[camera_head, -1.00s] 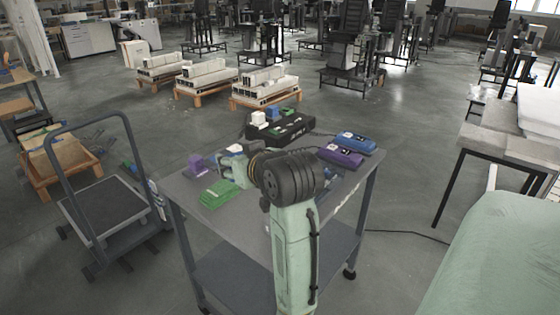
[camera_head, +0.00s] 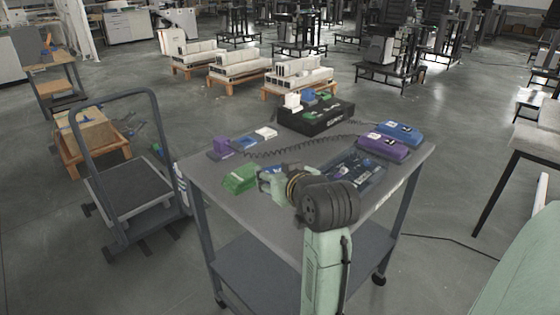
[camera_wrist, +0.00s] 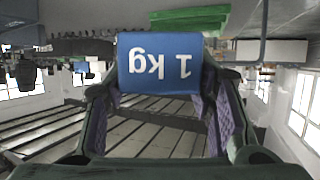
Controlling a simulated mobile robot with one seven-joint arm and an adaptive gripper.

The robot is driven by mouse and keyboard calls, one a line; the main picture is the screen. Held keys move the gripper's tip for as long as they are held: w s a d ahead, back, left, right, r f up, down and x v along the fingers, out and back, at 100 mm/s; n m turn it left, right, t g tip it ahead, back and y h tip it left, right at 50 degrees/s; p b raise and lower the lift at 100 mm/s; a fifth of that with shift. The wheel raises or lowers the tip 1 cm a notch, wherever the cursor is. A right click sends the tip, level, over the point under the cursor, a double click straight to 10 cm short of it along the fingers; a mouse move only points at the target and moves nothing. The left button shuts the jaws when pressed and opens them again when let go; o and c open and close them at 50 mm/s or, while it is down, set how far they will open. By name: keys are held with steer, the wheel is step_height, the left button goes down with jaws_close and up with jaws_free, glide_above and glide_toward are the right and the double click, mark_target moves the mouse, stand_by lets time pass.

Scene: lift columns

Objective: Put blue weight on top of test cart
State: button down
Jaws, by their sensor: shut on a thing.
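My gripper (camera_head: 268,181) is above the near left part of the grey cart top (camera_head: 285,205), just right of a green block (camera_head: 239,178). In the wrist view my gripper (camera_wrist: 160,90) is shut on a blue weight (camera_wrist: 160,63) marked "1 kg", which appears upside down between the two fingers. In the head view the held weight is mostly hidden by the gripper. I cannot tell whether it touches the cart top. I take this grey two-shelf cart as the test cart.
Purple (camera_head: 221,148), blue (camera_head: 243,142) and white (camera_head: 266,133) blocks stand at the back left. A black box (camera_head: 316,117) is at the back. Blue (camera_head: 392,132) and purple (camera_head: 383,146) devices lie on the right. A platform trolley (camera_head: 130,185) stands left.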

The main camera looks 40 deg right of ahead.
steer(key=shift+f, duration=2.2)
steer(key=shift+f, duration=0.1)
steer(key=c, duration=1.2)
jaws_free()
steer(key=shift+f, duration=0.2)
steer(key=o, duration=0.5)
steer(key=shift+r, duration=0.1)
steer(key=shift+r, duration=0.15)
steer(key=v, duration=1.2)
steer(key=shift+b, duration=0.4)
